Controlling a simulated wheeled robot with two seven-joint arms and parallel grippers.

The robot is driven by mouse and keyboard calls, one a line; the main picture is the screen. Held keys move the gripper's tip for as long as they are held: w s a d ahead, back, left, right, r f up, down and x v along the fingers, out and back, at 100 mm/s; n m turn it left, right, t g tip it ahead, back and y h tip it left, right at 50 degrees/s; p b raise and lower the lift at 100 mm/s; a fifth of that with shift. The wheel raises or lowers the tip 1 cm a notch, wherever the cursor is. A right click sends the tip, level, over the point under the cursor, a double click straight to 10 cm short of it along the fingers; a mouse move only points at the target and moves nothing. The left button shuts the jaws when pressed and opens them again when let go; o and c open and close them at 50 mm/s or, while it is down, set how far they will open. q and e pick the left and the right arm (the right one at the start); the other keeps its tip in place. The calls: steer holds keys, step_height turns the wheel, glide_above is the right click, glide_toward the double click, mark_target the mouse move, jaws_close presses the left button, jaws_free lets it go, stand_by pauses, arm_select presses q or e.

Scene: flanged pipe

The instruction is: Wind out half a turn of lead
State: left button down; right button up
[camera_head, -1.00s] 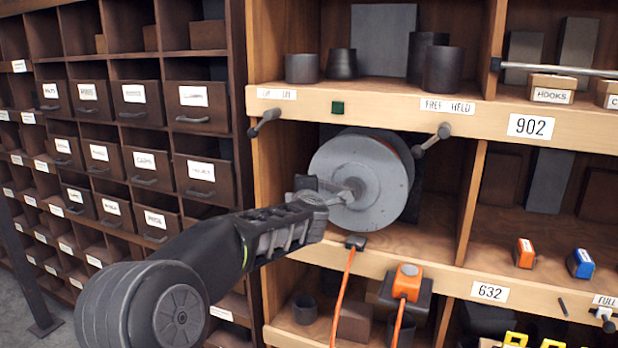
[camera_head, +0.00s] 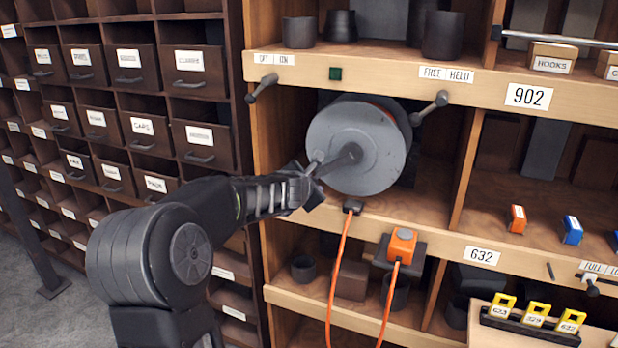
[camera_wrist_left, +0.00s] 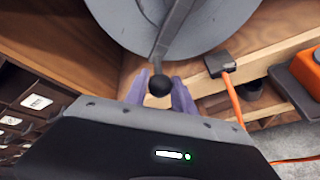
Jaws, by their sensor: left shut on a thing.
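A grey cable reel (camera_head: 345,150) stands in a shelf bay, a crank arm (camera_head: 350,155) at its hub. My left gripper (camera_head: 312,180) is shut on the crank's handle at the reel's lower left. In the left wrist view a round dark knob (camera_wrist_left: 160,85) shows between the purple fingers, with the reel (camera_wrist_left: 205,20) above. An orange lead (camera_head: 339,265) hangs from a dark block (camera_head: 353,207) on the shelf edge below the reel. Another orange strand runs down from an orange box (camera_head: 402,245). The lead's winding on the drum is mostly hidden. My right gripper is not in view.
Two dark pegs (camera_head: 262,88) (camera_head: 430,107) flank the reel on the shelf front. A green square (camera_head: 335,73) sits on the rail above, near a "FREE HELD" label (camera_head: 446,74). Dark drawers (camera_head: 198,142) stand left. A tray with yellow tags (camera_head: 530,322) is at lower right.

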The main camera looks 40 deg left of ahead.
arm_select(q)
steer(key=shift+d+f, duration=0.1)
steer(key=shift+f, duration=0.15)
steer(key=c, duration=1.1)
jaws_free()
steer(key=shift+r, duration=0.1)
steer(key=shift+o, duration=0.2)
steer(key=shift+r, duration=0.1)
steer(key=p+v, duration=0.2)
steer(key=v, duration=0.5)
steer(key=shift+s, duration=0.3)
steer(key=shift+d, duration=0.15)
